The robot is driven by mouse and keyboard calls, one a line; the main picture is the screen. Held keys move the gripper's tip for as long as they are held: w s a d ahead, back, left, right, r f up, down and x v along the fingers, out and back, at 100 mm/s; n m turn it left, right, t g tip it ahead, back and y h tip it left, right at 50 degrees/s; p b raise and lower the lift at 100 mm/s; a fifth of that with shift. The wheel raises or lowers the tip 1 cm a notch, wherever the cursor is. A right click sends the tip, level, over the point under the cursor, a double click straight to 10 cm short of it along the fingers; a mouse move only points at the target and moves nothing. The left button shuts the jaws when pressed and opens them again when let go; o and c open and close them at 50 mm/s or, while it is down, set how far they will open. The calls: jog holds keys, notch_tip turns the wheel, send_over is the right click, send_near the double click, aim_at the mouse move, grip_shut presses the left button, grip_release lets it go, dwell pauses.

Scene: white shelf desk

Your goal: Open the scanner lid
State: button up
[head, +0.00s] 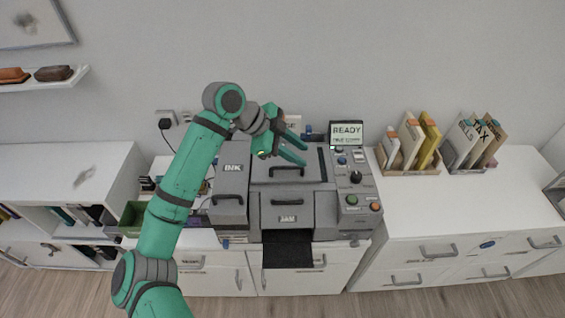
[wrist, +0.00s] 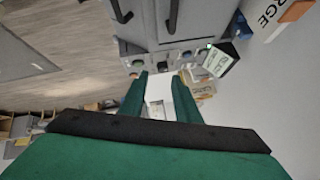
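The grey scanner machine (head: 350,222) stands on the white desk in the head view. Its lid looks like the flat grey top panel (head: 262,173) with a black handle (head: 287,173); it appears closed. My gripper (head: 304,148) is over the back part of this panel, with two green fingers spread apart and nothing between them. In the wrist view the open fingers (wrist: 160,88) point past the machine's edge, with the grey machine body (wrist: 150,22) and black handles above them. My gripper and wrist hide part of the panel's back edge.
An INK door (head: 231,172) is left of the panel, and a drawer (head: 287,207) is in front. A READY screen (head: 346,131) rises at the back right above a button panel (head: 356,190). File holders (head: 411,160) stand right; the desk front right is clear.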

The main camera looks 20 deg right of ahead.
aim_at(282, 167)
jog(key=w+a+n+t+y, duration=0.2)
jog(key=w+a+y, duration=0.15)
jog(key=a, duration=0.35)
jog(key=x, duration=0.8)
jog(key=shift+w+d+f, duration=0.2)
jog(key=shift+d, duration=0.1)
jog(key=shift+w+d+f, duration=0.1)
jog(key=shift+d+f, duration=0.15)
jog(key=shift+f, duration=0.3)
jog(key=shift+w+f, duration=0.15)
jog(key=shift+w, duration=0.05)
